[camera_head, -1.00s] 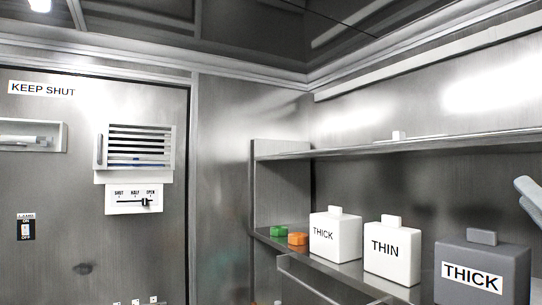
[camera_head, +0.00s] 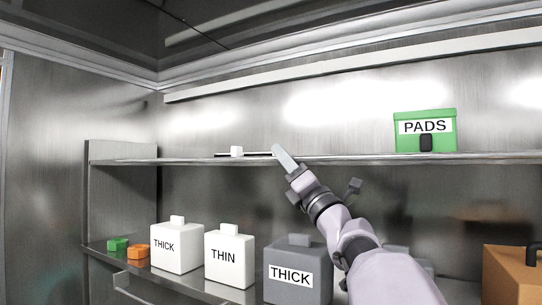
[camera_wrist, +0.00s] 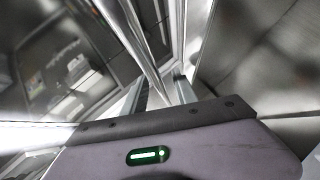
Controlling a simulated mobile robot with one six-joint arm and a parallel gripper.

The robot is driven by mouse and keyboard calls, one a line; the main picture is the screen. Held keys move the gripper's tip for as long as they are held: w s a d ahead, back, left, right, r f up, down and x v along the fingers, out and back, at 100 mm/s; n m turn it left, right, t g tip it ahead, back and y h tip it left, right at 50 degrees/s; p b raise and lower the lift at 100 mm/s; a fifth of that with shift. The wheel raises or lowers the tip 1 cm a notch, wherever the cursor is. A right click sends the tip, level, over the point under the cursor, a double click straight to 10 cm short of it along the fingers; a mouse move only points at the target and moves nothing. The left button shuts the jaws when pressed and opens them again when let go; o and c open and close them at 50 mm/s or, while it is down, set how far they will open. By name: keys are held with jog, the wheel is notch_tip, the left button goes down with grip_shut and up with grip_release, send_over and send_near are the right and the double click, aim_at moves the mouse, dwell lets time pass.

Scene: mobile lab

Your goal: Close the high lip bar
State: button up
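A long pale bar (camera_head: 350,70) runs along the wall above the upper shelf; I cannot tell for sure that it is the high lip bar. The upper shelf's front edge (camera_head: 360,159) runs level below it. My gripper (camera_head: 284,157) is raised in front of this edge, seen nearly side-on. In the wrist view my gripper (camera_wrist: 160,92) has its two fingers apart. A shiny long bar or edge (camera_wrist: 135,45) runs down toward the gap between them. I cannot tell whether it lies between the fingers or beyond them.
White THICK (camera_head: 177,248), THIN (camera_head: 229,258) and grey THICK (camera_head: 297,276) containers stand below. An orange box (camera_head: 512,276) is at right. A lower bar (camera_head: 160,297) juts out.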

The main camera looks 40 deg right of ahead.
jog(key=shift+c, duration=0.4)
grip_shut()
